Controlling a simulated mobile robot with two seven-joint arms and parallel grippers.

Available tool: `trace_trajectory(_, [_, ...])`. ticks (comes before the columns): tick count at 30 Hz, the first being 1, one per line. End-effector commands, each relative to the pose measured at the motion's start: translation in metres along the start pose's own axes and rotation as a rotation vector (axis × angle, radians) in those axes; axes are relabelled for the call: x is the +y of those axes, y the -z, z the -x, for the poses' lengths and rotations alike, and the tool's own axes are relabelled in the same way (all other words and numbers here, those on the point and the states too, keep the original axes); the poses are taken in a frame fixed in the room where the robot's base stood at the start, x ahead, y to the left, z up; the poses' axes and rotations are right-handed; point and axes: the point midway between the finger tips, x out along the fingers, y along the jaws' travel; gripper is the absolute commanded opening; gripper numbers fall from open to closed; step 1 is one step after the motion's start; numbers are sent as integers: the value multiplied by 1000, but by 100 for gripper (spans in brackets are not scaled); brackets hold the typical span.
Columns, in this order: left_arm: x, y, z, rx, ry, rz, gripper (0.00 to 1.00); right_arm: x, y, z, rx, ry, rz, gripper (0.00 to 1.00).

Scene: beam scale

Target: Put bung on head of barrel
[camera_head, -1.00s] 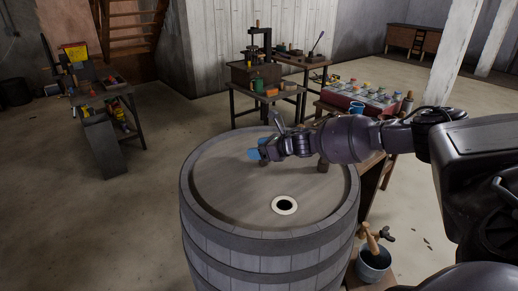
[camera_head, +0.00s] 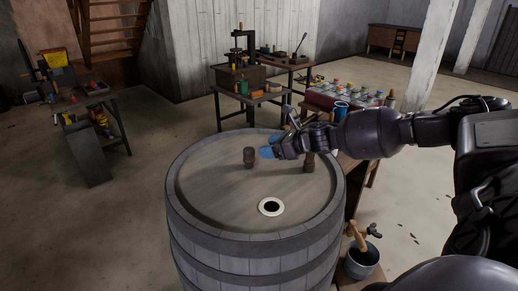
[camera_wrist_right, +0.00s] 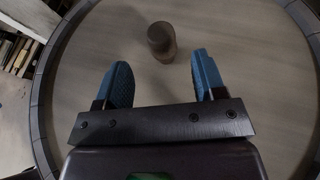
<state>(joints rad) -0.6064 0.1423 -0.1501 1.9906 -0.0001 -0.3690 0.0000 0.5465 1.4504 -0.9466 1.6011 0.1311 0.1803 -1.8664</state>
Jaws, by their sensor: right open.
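A brown bung (camera_head: 249,158) stands upright on the grey wooden head of the barrel (camera_head: 215,190), towards its far side. My right gripper (camera_head: 267,152) has blue fingertips and is just right of the first bung. In the right wrist view, my right gripper (camera_wrist_right: 160,75) is open and empty, with the bung (camera_wrist_right: 161,42) beyond the gap between its fingertips. My left gripper is not in view.
A round hole with a pale rim (camera_head: 271,207) is in the near part of the head, and the head around it is clear. A raised rim rings the head. A metal bucket (camera_head: 362,262) and a wooden-handled tap (camera_head: 358,236) are at the lower right.

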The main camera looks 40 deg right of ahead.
Motion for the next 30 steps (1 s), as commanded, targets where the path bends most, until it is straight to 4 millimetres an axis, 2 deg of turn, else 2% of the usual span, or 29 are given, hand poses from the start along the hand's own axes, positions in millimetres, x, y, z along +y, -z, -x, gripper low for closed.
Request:
trace_trajectory(3, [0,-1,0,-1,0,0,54,0,1,11,1,0,-1,64])
trace_trajectory(9, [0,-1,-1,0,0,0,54,0,0,20,0,-1,0,64])
trace_trajectory(30, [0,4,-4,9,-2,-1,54,0,0,21,0,-1,0,64])
